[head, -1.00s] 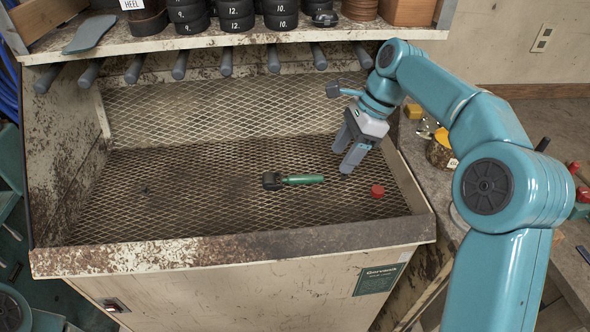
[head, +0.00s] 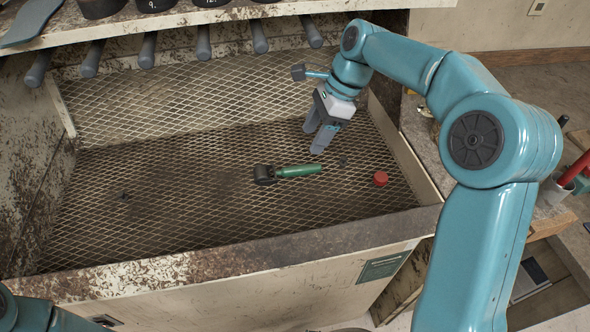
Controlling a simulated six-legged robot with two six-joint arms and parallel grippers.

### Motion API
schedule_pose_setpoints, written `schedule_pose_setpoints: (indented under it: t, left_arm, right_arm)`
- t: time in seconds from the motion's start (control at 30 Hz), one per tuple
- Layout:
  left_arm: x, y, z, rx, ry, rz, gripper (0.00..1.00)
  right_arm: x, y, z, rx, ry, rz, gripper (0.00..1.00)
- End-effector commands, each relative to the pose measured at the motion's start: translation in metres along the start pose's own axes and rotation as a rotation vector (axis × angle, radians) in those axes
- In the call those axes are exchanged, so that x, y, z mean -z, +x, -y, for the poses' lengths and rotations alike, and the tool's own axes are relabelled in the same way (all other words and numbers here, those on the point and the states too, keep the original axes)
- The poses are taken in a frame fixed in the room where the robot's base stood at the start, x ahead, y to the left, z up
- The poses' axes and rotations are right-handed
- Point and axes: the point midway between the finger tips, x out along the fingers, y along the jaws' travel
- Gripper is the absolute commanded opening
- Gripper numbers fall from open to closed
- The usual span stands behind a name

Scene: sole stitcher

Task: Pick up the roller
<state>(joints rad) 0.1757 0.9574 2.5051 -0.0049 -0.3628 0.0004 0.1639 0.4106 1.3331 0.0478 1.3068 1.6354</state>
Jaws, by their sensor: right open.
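The roller (head: 299,171), with a green handle and a dark head at its left end, lies on the mesh floor of the bench tray (head: 170,225). My right gripper (head: 313,141) is open and empty, its fingers pointing down just behind the right end of the handle. The fingertips look apart from the roller, though their height above the mesh is hard to tell. Part of my left arm shows at the bottom left corner, but its gripper is out of view.
A red cap (head: 381,178) and a small dark piece (head: 343,162) lie right of the roller. Another small dark bit (head: 124,196) lies to the left. The tray has a raised front rim (head: 240,250). Grey pegs (head: 203,43) hang under the shelf behind.

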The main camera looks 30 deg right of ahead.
Motion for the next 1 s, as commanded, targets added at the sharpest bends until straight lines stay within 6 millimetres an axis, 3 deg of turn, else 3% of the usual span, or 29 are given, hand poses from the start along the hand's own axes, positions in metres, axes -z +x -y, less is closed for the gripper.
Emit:
schedule_pose_setpoints:
  t: [0.1, 0.37, 0.6, 0.93, 0.97, 1.0]
  left_arm:
    - [0.0, 0.004, 0.002, 0.0, 0.0, 0.0, 0.47]
    - [0.0, 0.005, 0.002, 0.0, 0.0, 0.0, 0.47]
    - [0.0, 0.007, 0.003, 0.0, 0.0, 0.0, 0.47]
    - [0.0, 0.007, 0.003, 0.0, 0.0, 0.0, 0.47]
    - [0.0, 0.007, 0.003, 0.0, 0.0, 0.0, 0.47]
    - [0.0, 0.007, 0.003, 0.0, 0.0, 0.0, 0.47]
  right_arm:
    - [0.0, 0.026, -0.002, -0.003, 0.0, 0.0, 0.58]
    - [-0.001, 0.051, -0.001, -0.003, -0.001, 0.0, 0.58]
    - [0.002, 0.088, -0.002, -0.004, -0.001, 0.0, 0.58]
    - [0.001, 0.099, -0.001, -0.001, -0.001, 0.0, 0.58]
    - [0.001, 0.099, -0.001, -0.001, -0.001, 0.0, 0.55]
    - [0.001, 0.099, -0.001, -0.001, -0.001, 0.0, 0.42]
